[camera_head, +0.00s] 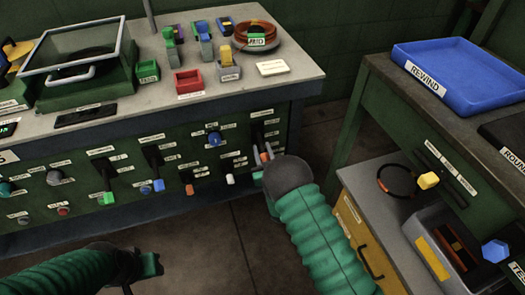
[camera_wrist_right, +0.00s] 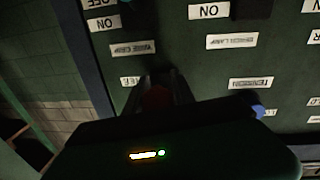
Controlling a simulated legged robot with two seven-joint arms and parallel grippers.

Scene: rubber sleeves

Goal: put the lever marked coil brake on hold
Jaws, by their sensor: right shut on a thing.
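My right gripper (camera_head: 262,168) is at the right end of the green control panel (camera_head: 230,185). It is shut on a lever with a reddish handle (camera_wrist_right: 158,97), seen dimly between the dark fingers in the right wrist view. Most of the lever is hidden by the gripper. Small white labels surround it, but I cannot read coil brake or hold on them. Two other levers on the panel have a green handle (camera_head: 108,198) and a blue handle (camera_head: 158,185); both point down. My left gripper (camera_head: 150,264) is low at the front left, away from the panel; its jaws are unclear.
Knobs and switches, including a blue knob (camera_head: 214,139), crowd the panel left of my right gripper. The bench top above holds coloured blocks and a wire coil (camera_head: 256,36). At right stand a blue tray (camera_head: 465,75) marked rewind and a yellow cabinet (camera_head: 362,245).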

